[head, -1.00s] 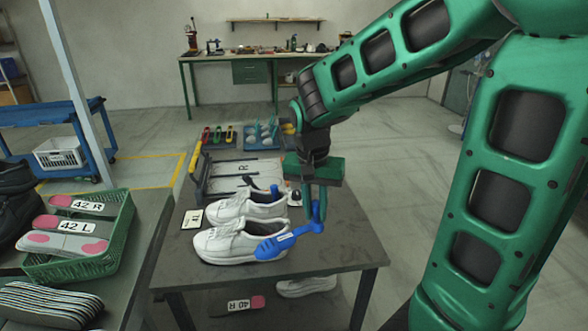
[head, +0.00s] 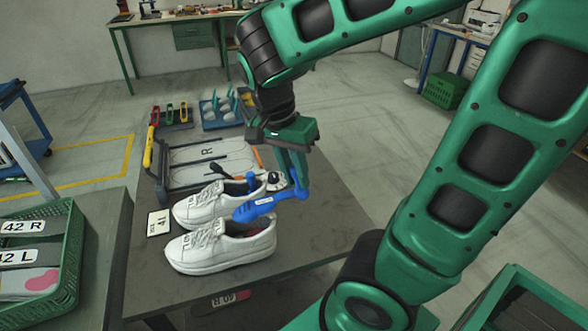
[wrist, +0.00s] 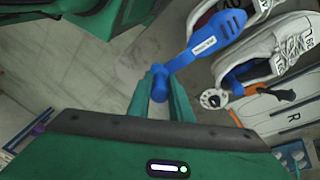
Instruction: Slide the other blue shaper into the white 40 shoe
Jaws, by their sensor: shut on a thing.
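My gripper (head: 300,188) is shut on the knob end of a blue shaper (head: 262,205). The shaper points left, above the heel side of the near white shoe (head: 222,248) and in front of the far white shoe (head: 200,207). In the wrist view the shaper (wrist: 218,36) reaches up and right from my gripper (wrist: 160,84), beside a white shoe (wrist: 270,42). A second blue shaper (head: 251,180) sits in the far shoe's opening, its end sticking out. I see no shaper in the near shoe.
A number card (head: 159,223) lies left of the shoes. A green crate (head: 68,285) of insoles stands left. The table's right front is clear.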

